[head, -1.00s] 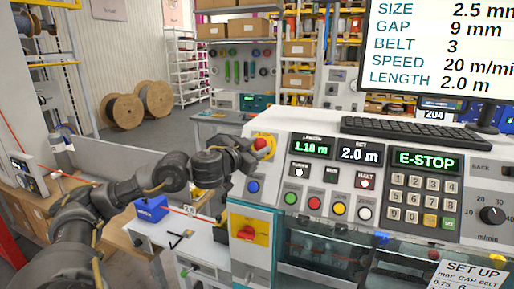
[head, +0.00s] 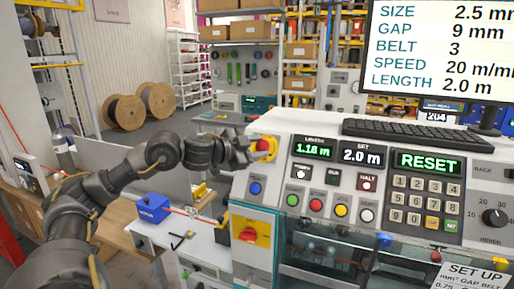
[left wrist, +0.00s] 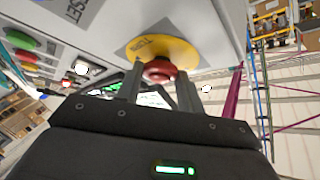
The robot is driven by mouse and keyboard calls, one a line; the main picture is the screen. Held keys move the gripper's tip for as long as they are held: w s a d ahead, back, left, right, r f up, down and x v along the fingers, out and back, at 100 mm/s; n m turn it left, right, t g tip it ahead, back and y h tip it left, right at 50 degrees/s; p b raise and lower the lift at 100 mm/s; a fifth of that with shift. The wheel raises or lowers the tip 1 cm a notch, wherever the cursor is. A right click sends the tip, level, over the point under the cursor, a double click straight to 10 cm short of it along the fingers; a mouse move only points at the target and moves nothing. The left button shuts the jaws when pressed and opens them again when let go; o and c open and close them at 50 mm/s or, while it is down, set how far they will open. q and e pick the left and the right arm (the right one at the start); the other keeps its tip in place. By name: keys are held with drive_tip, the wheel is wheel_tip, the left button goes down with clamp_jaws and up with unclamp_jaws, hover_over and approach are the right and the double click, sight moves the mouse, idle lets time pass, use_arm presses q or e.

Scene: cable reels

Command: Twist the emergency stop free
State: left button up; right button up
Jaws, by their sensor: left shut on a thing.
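The red emergency stop (head: 262,146) sits on a yellow disc at the upper left corner of the machine's control panel (head: 281,172). My left gripper (head: 252,149) reaches it from the left and is shut on it. In the left wrist view the red knob (left wrist: 159,70) lies between the two finger tips (left wrist: 160,86), in front of the yellow disc (left wrist: 168,51) marked with lettering. The panel display (head: 428,162) reads RESET in green. My right gripper is not in view.
Below the stop is a blue button (head: 255,189), with a row of coloured buttons to its right. A red and yellow rotary switch (head: 250,230) is lower on the front. A keyboard (head: 410,131) lies on top. A blue box (head: 152,208) stands on the side bench.

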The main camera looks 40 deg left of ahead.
use_arm(q)
drive_tip(key=shift+a, duration=0.1)
drive_tip(key=o, duration=1)
drive_tip(key=shift+w, duration=0.2)
drive_tip(key=shift+s, duration=0.15)
drive_tip(key=shift+s+a+f+b, duration=0.1)
drive_tip(key=shift+s+a+b, duration=0.05)
drive_tip(key=shift+s+b, duration=0.45)
drive_tip(key=b+v, duration=0.9)
drive_tip(key=shift+s+b, duration=0.25)
drive_tip(key=shift+b, duration=0.1)
drive_tip(key=shift+w+a, duration=0.1)
